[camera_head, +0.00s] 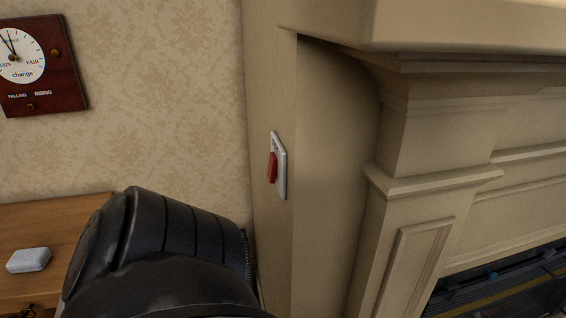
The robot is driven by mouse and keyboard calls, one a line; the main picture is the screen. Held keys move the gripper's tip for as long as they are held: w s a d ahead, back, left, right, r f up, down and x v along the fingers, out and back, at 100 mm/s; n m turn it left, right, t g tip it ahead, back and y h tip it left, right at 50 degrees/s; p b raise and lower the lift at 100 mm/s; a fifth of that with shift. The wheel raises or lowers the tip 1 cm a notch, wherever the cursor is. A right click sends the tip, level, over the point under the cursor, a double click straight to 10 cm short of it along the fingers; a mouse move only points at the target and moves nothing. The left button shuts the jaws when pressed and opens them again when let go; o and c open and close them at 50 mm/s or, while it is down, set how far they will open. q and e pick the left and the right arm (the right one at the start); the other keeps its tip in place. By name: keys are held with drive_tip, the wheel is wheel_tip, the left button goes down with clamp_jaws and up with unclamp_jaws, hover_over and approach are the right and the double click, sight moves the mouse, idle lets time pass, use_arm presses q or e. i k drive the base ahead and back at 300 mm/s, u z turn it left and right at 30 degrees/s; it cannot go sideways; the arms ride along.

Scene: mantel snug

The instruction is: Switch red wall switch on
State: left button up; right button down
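The red wall switch (272,168) is a red rocker on a white plate (281,165). The plate is mounted on the narrow side face of the cream chimney wall, near the middle of the head view. The rocker stands out from the plate, and I cannot tell whether it is on or off. A black arm link of mine fills the lower left centre, below and left of the switch and apart from it in the picture. Neither of my grippers shows in this view.
The cream fireplace surround (420,190) with its mantel shelf (460,25) juts out at the right. A wooden table (60,215) with a small white box (28,260) stands at the lower left. A barometer (40,65) hangs on the patterned wall.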

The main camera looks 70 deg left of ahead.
sight(272, 164)
drive_tip(key=k, duration=1)
drive_tip(key=u, duration=2)
